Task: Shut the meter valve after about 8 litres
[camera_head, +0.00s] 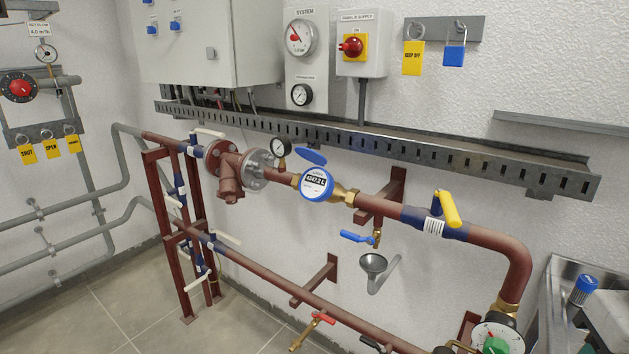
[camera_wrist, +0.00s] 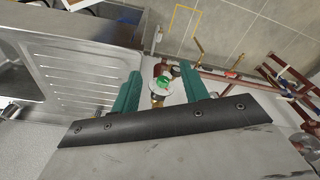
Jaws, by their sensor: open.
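The blue-rimmed water meter (camera_head: 316,183) sits in the upper red pipe, its blue lid raised; its counter digits are too small to read surely. To its right, a valve with a yellow lever (camera_head: 449,209) sits on the same pipe, beside a white tag. The lever slants down to the right. A small tap with a blue lever (camera_head: 357,237) hangs below the pipe over a grey funnel (camera_head: 374,268). I cannot tell which is the meter valve. My gripper (camera_wrist: 165,80) is open and empty in the wrist view, away from these valves, and out of the head view.
A gauge with a green knob (camera_head: 496,341) stands at lower right; it shows between my fingers in the wrist view (camera_wrist: 161,84). A steel sink drainer (camera_wrist: 82,75) lies left there. A slotted cable tray (camera_head: 380,142) runs above the pipe. Lower pipes and brackets project from the wall.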

